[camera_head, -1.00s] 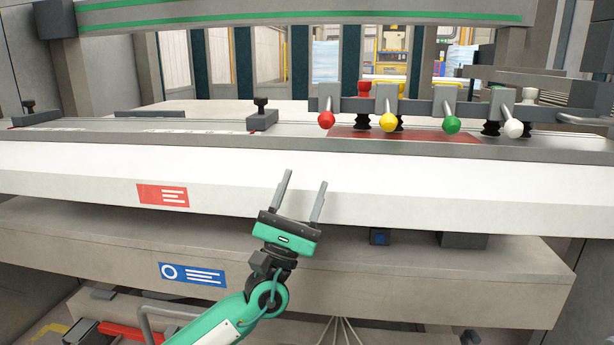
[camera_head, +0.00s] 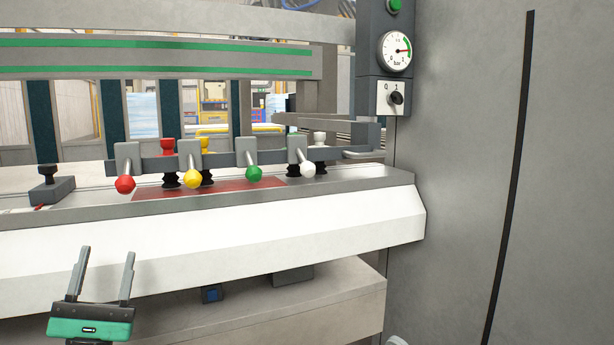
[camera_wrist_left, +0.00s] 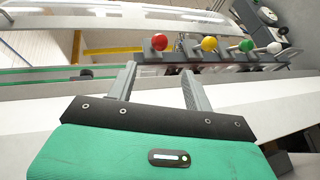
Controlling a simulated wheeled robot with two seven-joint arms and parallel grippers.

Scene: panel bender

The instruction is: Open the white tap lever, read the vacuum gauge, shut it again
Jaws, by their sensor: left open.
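The white tap lever (camera_head: 308,170) is the rightmost of the coloured ball-ended levers on the rail, its ball pointing toward me. It also shows in the left wrist view (camera_wrist_left: 274,47), at the right end of the row. The round vacuum gauge (camera_head: 397,52) is on the dark column at the upper right, white-faced with a red needle pointing right toward a green arc. My left gripper (camera_head: 101,262) is open and empty, low at the left, in front of the white beam and well left of and below the white lever. My right gripper is not in view.
Red (camera_head: 125,185), yellow (camera_head: 192,178) and green (camera_head: 254,174) levers stand left of the white one. A black rotary switch (camera_head: 396,97) sits below the gauge. A large grey panel (camera_head: 460,170) closes off the right. The space before the white beam (camera_head: 250,240) is clear.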

